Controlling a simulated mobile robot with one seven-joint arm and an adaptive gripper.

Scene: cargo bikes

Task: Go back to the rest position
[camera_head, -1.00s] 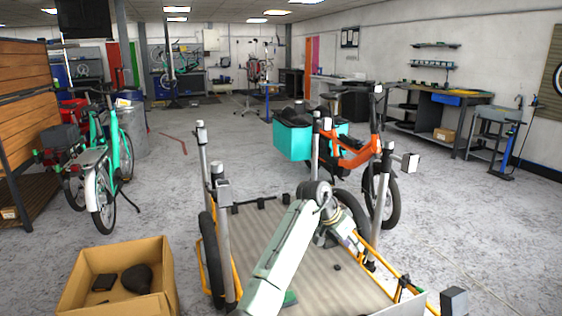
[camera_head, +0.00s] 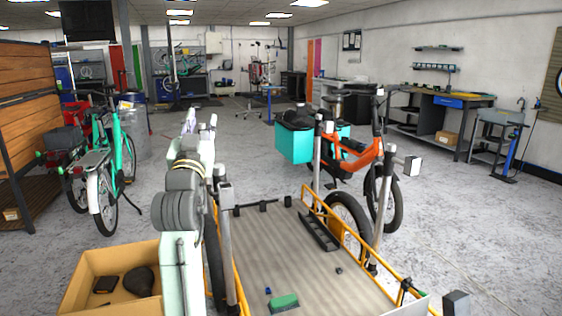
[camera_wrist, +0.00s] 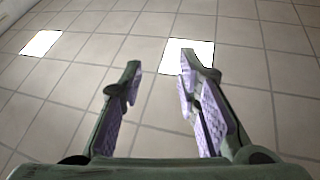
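My gripper (camera_wrist: 160,95) is open and empty in the wrist view, with nothing between its two fingers. Behind the fingers that view shows a tiled ceiling with bright light panels. In the head view my arm rises in front of the left side of the cargo bike and points away from me, up and to the left of the cargo bed. The cargo bed (camera_head: 290,252) carries a green block (camera_head: 285,301), a small blue piece (camera_head: 268,291), a small dark piece (camera_head: 338,270) and a dark rack (camera_head: 320,232).
A cardboard box (camera_head: 84,297) with dark items stands at the lower left, partly behind my arm. An orange bike (camera_head: 362,158) with teal bags (camera_head: 294,142) stands beyond the bed. A green bike (camera_head: 112,150) stands left. Workbenches line the right wall. The middle floor is open.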

